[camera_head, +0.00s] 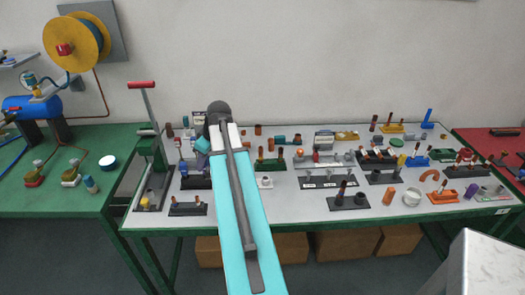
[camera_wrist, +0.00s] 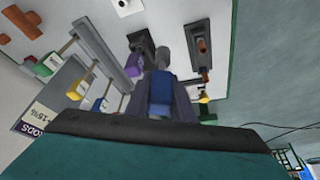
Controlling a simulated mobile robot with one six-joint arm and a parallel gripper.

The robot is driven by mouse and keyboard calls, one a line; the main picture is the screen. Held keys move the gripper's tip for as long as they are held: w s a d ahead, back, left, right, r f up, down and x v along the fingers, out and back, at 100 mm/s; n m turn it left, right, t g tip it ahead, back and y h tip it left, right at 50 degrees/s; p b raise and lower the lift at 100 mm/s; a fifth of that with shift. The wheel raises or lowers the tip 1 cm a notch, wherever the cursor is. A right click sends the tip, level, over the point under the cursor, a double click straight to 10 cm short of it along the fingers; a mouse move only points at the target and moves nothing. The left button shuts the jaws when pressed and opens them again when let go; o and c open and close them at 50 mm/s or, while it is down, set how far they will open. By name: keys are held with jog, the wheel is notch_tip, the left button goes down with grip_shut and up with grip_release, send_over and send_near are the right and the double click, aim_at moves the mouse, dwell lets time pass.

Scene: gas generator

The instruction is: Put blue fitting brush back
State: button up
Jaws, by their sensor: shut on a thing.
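In the wrist view my gripper (camera_wrist: 162,98) is shut on a blue piece, which I take to be the blue fitting brush (camera_wrist: 160,88). A grey part of it sticks out beyond the fingers, over the white tabletop. Its lower end is hidden by my gripper. In the head view my arm hides the gripper and the held piece. A blue stand (camera_head: 414,161) with a brown upright piece is on the right half of the white table (camera_head: 280,208). I cannot tell whether it belongs to the brush.
A press with a red handle (camera_head: 141,85) stands at the table's left end. Several fittings crowd the table.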

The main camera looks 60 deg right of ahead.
jog(key=s+d+p, duration=0.1)
jog(key=s+d, duration=1.3)
jog(key=d, duration=0.3)
jog(key=shift+s+d+f+n, duration=0.3)
jog(key=shift+s+d+n, duration=0.1)
jog(key=shift+f+b, duration=1.25)
jog(key=shift+f, duration=1)
jog(key=shift+f+b, duration=1.65)
jog(key=shift+f, duration=1.15)
jog(key=o, duration=0.9)
jog(key=shift+o, duration=0.2)
